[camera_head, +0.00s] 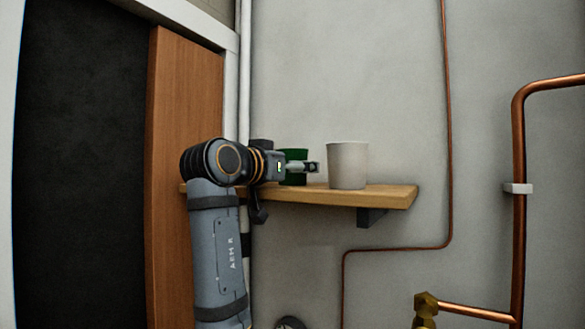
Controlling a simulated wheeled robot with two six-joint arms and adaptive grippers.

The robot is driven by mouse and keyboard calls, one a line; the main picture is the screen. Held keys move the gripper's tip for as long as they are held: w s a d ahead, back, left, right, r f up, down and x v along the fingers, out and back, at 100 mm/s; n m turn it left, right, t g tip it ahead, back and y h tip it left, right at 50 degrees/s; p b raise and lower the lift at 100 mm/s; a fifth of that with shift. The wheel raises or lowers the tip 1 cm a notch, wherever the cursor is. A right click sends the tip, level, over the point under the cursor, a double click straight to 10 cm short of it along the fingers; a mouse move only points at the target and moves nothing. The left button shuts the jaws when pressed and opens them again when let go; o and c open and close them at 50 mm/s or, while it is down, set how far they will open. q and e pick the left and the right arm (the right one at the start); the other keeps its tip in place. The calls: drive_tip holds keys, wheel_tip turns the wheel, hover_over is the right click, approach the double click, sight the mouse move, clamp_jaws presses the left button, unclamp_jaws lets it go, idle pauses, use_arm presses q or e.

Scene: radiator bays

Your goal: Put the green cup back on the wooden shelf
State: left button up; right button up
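The green cup (297,155) is at the left part of the wooden shelf (385,196), mostly hidden behind my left gripper (308,167). It looks upright. My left arm rises from the lower left, and its gripper points right across the front of the cup, just above the shelf. One finger shows in front of the cup. Any finger behind it is hidden, so I cannot tell whether the gripper is closed on the cup. Whether the cup's base touches the shelf is also hard to see. My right gripper is not in view.
A white cup (347,165) stands on the shelf close to the right of the green cup. The shelf's right end is bare. A thin copper pipe (449,130) and a thicker one (518,150) run along the wall to the right. A wooden door panel (185,100) is at left.

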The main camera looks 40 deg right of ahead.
sight(262, 188)
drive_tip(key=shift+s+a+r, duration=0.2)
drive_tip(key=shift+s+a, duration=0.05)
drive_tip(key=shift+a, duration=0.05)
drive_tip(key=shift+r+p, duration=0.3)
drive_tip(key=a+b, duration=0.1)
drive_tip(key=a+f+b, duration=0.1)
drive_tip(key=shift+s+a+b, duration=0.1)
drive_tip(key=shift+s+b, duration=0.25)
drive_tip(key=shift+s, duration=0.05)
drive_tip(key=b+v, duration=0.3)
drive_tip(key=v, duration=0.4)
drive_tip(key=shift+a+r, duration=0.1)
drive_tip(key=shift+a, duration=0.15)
use_arm(q)
wheel_tip(262, 188, down, 8)
drive_tip(key=b, duration=0.3)
drive_tip(key=shift+d+f, duration=0.25)
drive_tip(key=shift+d, duration=0.15)
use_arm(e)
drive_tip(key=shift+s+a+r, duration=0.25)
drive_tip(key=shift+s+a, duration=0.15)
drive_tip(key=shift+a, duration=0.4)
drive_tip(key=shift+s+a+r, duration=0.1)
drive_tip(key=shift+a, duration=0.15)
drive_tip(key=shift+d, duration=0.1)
